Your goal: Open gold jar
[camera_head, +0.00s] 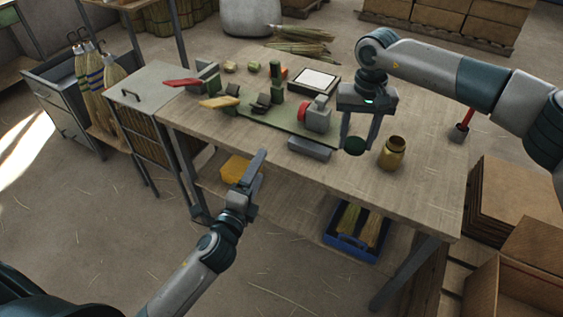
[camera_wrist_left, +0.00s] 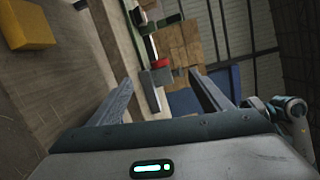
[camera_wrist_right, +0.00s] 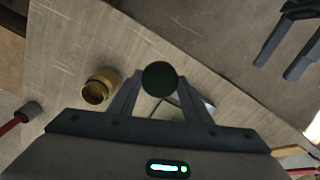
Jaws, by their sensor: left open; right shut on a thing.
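The gold jar (camera_head: 392,153) stands upright on the workbench near its right front part, its dark mouth uncovered. It also shows in the right wrist view (camera_wrist_right: 99,86), left of the gripper. My right gripper (camera_head: 358,142) is above the bench just left of the jar, shut on a round dark green lid (camera_wrist_right: 160,78). The lid is apart from the jar. My left gripper (camera_head: 258,165) is open and empty in front of the bench's front edge. Its spread fingers show in the left wrist view (camera_wrist_left: 160,100).
A grey block (camera_head: 309,148) lies on the bench left of the lid, with a red-and-grey device (camera_head: 316,116) behind it. A red-handled tool in a grey holder (camera_head: 461,131) is at the right edge. Bare wood surrounds the jar.

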